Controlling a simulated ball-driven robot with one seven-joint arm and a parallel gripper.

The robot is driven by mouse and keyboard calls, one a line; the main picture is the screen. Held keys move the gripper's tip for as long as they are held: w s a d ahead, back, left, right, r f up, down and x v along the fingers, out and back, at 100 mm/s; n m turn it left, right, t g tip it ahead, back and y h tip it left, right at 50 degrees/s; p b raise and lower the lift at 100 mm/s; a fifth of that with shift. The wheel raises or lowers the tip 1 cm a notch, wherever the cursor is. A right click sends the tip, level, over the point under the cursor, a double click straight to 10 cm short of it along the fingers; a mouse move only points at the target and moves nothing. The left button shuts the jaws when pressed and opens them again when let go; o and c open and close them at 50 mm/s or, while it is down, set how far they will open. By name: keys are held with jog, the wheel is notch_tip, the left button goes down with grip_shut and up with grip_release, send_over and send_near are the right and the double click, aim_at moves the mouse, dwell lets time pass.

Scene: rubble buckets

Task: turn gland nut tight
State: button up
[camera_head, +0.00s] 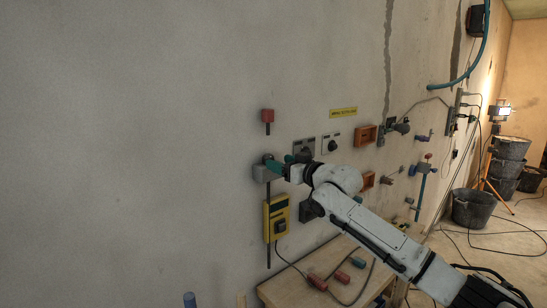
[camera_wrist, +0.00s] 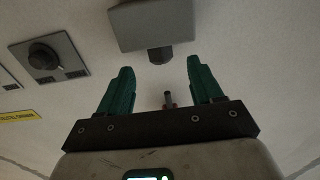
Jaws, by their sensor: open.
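The dark gland nut (camera_wrist: 160,56) sticks out of one face of a grey box (camera_wrist: 150,24) on the wall in the wrist view. My gripper (camera_wrist: 160,67) is open, with its two green fingers spread to either side of the nut's line. The fingertips are just short of the nut or level with its end; I cannot tell if they touch it. A small dark stub (camera_wrist: 168,99) shows between the fingers. In the head view my gripper (camera_head: 276,166) is against the wall at the grey box (camera_head: 262,174), and the nut is hidden there.
A grey rotary switch panel (camera_wrist: 48,56) is left of the box in the wrist view. A yellow device (camera_head: 277,219) hangs below my gripper. A red block (camera_head: 267,115) is above. Black buckets (camera_head: 472,207) stand at the right.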

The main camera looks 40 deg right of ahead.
jog(key=shift+w+a+p, duration=0.1)
jog(key=shift+w+p, duration=0.3)
jog(key=shift+w, duration=1.7)
